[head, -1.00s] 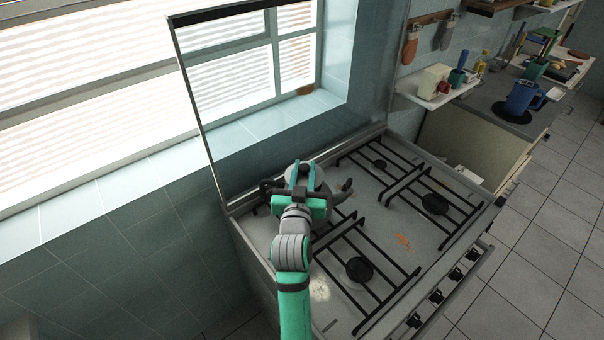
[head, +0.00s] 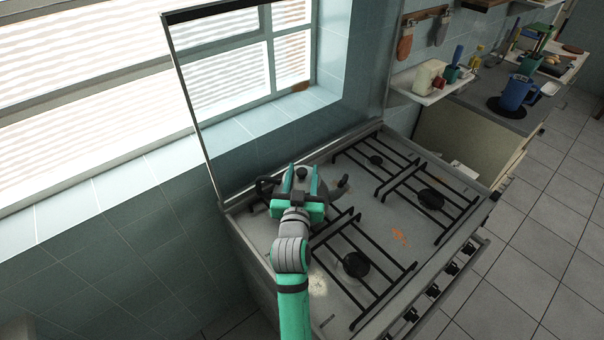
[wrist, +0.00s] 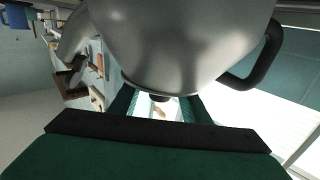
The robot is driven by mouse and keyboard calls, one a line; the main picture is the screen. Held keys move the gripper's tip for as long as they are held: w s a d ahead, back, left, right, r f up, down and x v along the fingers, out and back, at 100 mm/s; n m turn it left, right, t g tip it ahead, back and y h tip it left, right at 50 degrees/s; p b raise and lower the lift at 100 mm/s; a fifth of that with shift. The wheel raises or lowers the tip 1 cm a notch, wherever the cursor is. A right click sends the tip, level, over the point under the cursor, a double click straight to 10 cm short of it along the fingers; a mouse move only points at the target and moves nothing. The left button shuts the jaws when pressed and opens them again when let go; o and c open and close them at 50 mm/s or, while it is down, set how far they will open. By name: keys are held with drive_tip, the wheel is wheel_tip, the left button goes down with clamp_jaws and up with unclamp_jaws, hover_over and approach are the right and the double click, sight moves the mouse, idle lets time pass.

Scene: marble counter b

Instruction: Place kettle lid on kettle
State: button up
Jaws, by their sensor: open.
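The grey metal kettle (head: 327,184) stands on the left rear part of the stove, with a black handle to the left and a spout to the right. The lid's black knob (head: 302,172) shows at the kettle's top; the lid appears to sit on the kettle, but its rim is not clear. My gripper (head: 301,169) is open, its teal fingers apart on either side of the knob. In the wrist view the kettle body (wrist: 180,40) fills the upper middle, and the dark knob (wrist: 160,97) shows between the fingers.
The stove (head: 395,235) has black pan grates and burners to the right of the kettle. A raised glass cover (head: 245,110) and the window wall stand close behind it. A blue mug (head: 515,92) sits on the far counter.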

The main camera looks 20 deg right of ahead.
drive_tip(key=v, duration=1.2)
idle(0.4)
